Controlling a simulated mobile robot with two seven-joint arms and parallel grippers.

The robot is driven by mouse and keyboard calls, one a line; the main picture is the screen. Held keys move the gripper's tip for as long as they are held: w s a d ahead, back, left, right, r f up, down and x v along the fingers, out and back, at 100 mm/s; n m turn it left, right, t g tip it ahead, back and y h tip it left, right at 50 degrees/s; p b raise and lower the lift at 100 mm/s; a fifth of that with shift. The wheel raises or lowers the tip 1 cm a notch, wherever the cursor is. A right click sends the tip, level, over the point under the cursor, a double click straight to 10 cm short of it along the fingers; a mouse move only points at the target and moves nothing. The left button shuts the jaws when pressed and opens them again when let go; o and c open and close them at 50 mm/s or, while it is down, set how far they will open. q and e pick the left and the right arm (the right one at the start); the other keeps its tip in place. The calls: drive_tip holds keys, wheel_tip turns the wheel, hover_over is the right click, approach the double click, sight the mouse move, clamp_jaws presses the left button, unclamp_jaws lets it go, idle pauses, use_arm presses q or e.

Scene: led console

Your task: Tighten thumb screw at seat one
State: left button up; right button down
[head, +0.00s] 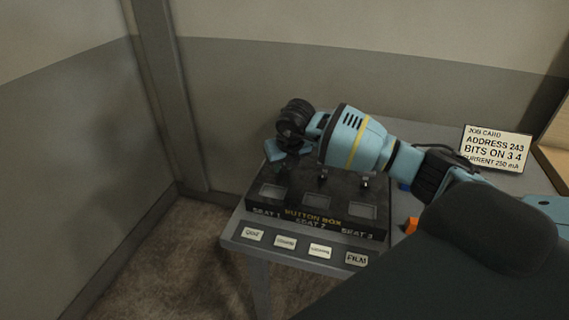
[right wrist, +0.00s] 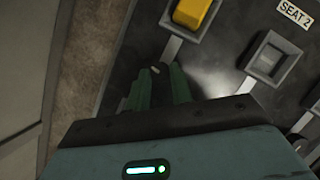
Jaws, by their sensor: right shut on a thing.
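The dark button box (head: 235,205) stands on the table, with recessed seats labelled SEAT 1, SEAT 2 and SEAT 3 along its front. My right gripper (head: 277,166) points down at its back left, behind seat one. In the right wrist view its green fingers (right wrist: 162,82) are shut on the seat one thumb screw, which is mostly hidden; a small pale bit shows at the tips. A yellow block (right wrist: 193,14) sits in the seat just beyond. Seat two (right wrist: 268,58) shows a grey recess. Two other thumb screws (head: 323,179) stand behind seats two and three. My left gripper is out of view.
Several small labelled cards (head: 320,250) line the table's front edge. A job card (head: 496,149) stands at the back right. An orange item (head: 412,225) and a blue item (head: 404,186) lie right of the box. Walls stand left and behind.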

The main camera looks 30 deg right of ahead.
drive_tip(key=m, duration=0.2)
drive_tip(key=m+h, duration=0.1)
drive_tip(key=shift+w+a+r+m, duration=0.15)
drive_tip(key=shift+r+m, duration=0.2)
drive_tip(key=shift+m, duration=0.05)
drive_tip(key=m+h, duration=0.1)
drive_tip(key=m, duration=0.1)
drive_tip(key=m+g, duration=0.1)
drive_tip(key=m, duration=0.1)
drive_tip(key=shift+w+a+m+g+h, duration=0.2)
drive_tip(key=shift+m+g+h, duration=0.1)
drive_tip(key=shift+h, duration=0.1)
drive_tip(key=m+g, duration=0.1)
drive_tip(key=m, duration=0.3)
drive_tip(key=shift+w+r+h, duration=0.1)
drive_tip(key=shift+w+h, duration=0.05)
drive_tip(key=shift+h, duration=0.25)
drive_tip(key=shift+w+m+g, duration=0.15)
drive_tip(key=shift+m+g, duration=0.85)
drive_tip(key=shift+m, duration=1.1)
drive_tip(key=c, duration=1.5)
unclamp_jaws()
drive_tip(key=o, duration=0.3)
drive_tip(key=shift+f, duration=0.2)
